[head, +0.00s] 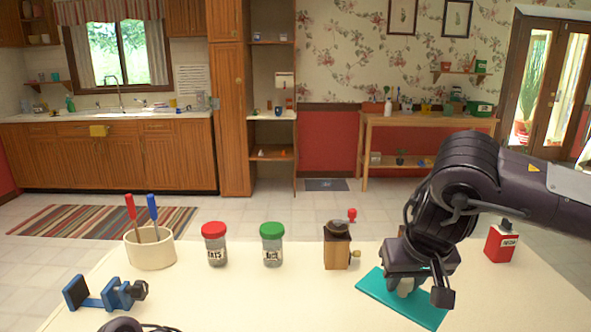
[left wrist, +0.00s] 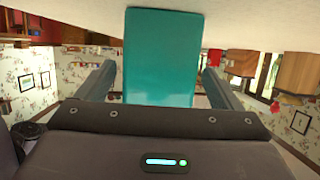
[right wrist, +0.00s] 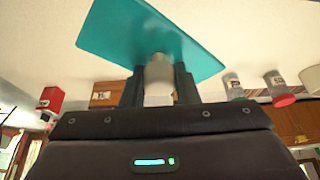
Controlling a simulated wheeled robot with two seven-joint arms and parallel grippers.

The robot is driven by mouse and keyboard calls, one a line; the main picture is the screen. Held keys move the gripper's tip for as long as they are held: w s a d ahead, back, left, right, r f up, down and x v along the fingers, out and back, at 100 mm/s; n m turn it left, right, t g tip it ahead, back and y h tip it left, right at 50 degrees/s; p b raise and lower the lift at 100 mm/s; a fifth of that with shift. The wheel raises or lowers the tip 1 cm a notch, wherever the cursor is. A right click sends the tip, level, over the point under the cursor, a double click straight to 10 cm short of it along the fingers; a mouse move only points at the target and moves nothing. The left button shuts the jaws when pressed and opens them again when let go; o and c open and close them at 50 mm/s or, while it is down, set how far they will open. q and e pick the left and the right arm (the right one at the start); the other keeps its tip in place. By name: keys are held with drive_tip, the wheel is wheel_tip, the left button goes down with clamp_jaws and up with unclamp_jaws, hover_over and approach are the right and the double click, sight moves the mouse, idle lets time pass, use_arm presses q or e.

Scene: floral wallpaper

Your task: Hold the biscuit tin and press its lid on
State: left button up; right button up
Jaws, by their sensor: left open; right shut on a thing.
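A flat teal slab, which looks like the lid (head: 372,290), shows at the front right of the table in the head view and in the right wrist view (right wrist: 130,28). My right gripper (right wrist: 159,82) is above it, shut on a pale knob-like piece (right wrist: 158,68) that meets the teal surface. My left gripper (left wrist: 160,88) is open. A broad teal face, apparently the tin (left wrist: 160,55), fills the space between its fingers in the left wrist view, with a gap on each side. I cannot tell how tin and lid meet.
Behind stand a red-lidded jar (head: 215,245), a green-lidded jar (head: 272,245) and a coffee grinder (head: 337,247). A red can (head: 501,242) is at right. A cream crock with screwdrivers (head: 150,250) and a blue clamp (head: 105,294) are at left. The front middle table is clear.

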use_arm(q)
drive_tip(key=shift+x, duration=0.9)
use_arm(e)
drive_tip(key=shift+s+f, duration=0.1)
use_arm(q)
drive_tip(key=shift+d+f, duration=0.1)
drive_tip(key=shift+d, duration=0.3)
drive_tip(key=c, duration=1)
idle(0.6)
